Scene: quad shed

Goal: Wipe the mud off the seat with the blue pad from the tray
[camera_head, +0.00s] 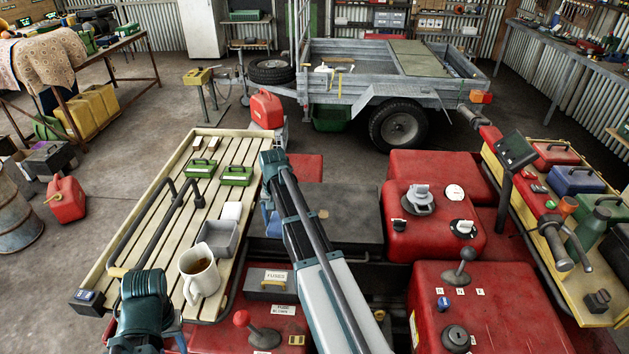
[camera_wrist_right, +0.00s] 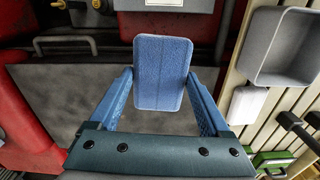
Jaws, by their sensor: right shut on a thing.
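The blue pad (camera_wrist_right: 162,72) is held between the two blue fingers of my right gripper (camera_wrist_right: 160,78), which is shut on it. In the head view my right gripper (camera_head: 270,216) is largely hidden behind its own arm, near the seat's left edge. The seat (camera_head: 352,205) is a dark grey flat panel between red body parts. A small brown mud spot (camera_head: 323,214) shows on it, to the right of my right arm. The grey tray (camera_head: 213,239) stands left of the seat and looks empty. My left gripper (camera_head: 145,296) is low at the left; its fingers are hidden.
A slatted rack (camera_head: 97,284) bears the tray, a white block (camera_head: 231,211), a mug (camera_head: 199,279) and green boxes (camera_head: 236,175). A red-knobbed lever (camera_head: 242,319) and a black-knobbed lever (camera_head: 468,254) stick up nearby. The right side of the seat is clear.

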